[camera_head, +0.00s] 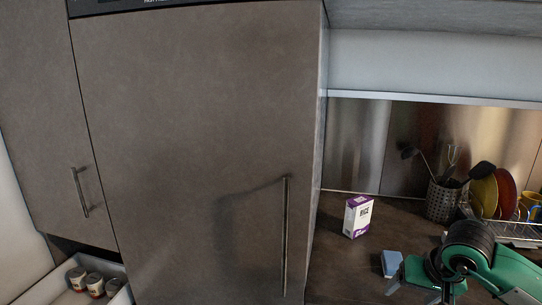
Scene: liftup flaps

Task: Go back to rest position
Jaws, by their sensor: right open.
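My right gripper (418,291) is at the bottom right, over the dark countertop, at the end of a green and black arm. The lower fingertips are close to the picture's bottom edge. My left gripper and left arm do not show. The tall brown cabinet door (190,140) in the middle is shut, with a long vertical handle (285,235). The flaps are not clearly seen.
A white and purple box (357,216) stands on the countertop (345,268). A small blue-grey item (391,262) is beside the right gripper. A utensil holder (441,201) and a dish rack with plates (482,197) stand behind. Cans (95,284) sit in an open drawer at lower left.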

